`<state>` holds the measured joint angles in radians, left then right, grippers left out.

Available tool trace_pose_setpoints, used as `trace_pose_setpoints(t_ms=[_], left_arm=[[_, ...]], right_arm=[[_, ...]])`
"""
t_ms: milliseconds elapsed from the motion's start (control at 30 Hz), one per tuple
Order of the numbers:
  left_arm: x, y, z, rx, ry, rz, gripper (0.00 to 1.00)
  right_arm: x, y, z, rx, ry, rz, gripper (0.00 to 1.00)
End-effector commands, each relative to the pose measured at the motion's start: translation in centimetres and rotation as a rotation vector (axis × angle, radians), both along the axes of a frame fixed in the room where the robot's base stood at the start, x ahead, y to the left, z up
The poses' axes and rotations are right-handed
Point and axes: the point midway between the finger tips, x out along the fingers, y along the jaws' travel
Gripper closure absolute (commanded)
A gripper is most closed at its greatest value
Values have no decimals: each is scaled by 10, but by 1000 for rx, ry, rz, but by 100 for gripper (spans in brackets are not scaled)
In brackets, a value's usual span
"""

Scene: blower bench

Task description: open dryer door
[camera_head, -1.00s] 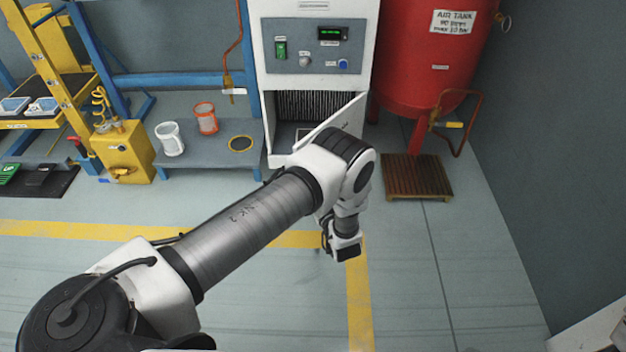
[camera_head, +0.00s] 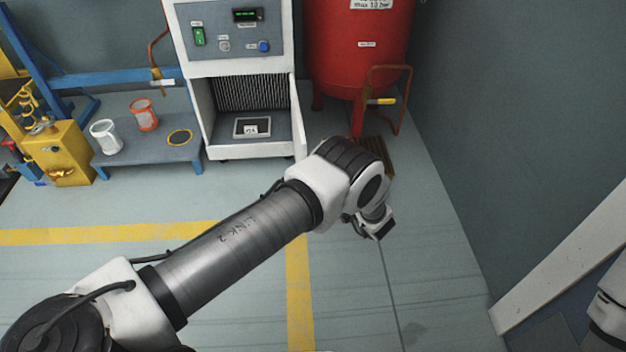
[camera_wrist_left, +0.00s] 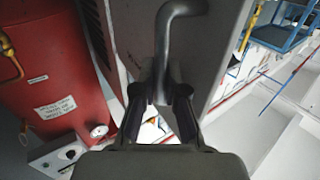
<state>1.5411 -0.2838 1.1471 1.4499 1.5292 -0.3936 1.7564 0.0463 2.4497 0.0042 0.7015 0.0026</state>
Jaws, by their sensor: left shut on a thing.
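The dryer (camera_head: 233,70) is a white cabinet with a grey control panel, seen in the head view. Its door (camera_head: 298,118) stands swung out at the right side, nearly edge-on, leaving the chamber with its dark ribbed back and a framed floor plate in sight. In the left wrist view, my left gripper (camera_wrist_left: 160,95) is shut on the grey bent bar handle (camera_wrist_left: 163,50) of the door panel (camera_wrist_left: 212,50). In the head view my elbow hides the door's lower outer side, and I cannot make out the left gripper's fingers. My right gripper is out of view.
A red air tank (camera_head: 355,45) stands right of the dryer, above a brown slatted grate (camera_head: 378,155). A blue-grey low bench (camera_head: 150,150) with a white mug (camera_head: 105,137) and an orange mug (camera_head: 144,115) stands left. The floor in front is clear.

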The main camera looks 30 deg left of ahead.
Motion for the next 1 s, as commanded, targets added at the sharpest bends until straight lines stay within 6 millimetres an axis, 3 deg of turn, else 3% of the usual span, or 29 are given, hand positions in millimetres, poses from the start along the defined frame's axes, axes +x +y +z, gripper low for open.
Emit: trace_pose_setpoints(t_ms=[500, 533, 600, 867, 1000], left_arm=[[4, -1, 1, -1, -2, 25, 100], [4, -1, 1, -1, -2, 25, 82], [4, -1, 1, -1, -2, 26, 63], [4, -2, 1, 0, -1, 25, 63], [5, -2, 11, 1, -1, 24, 63]], right_arm=[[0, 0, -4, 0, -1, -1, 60], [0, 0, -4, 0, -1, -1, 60], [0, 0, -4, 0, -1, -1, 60], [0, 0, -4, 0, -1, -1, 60], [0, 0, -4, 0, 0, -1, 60]])
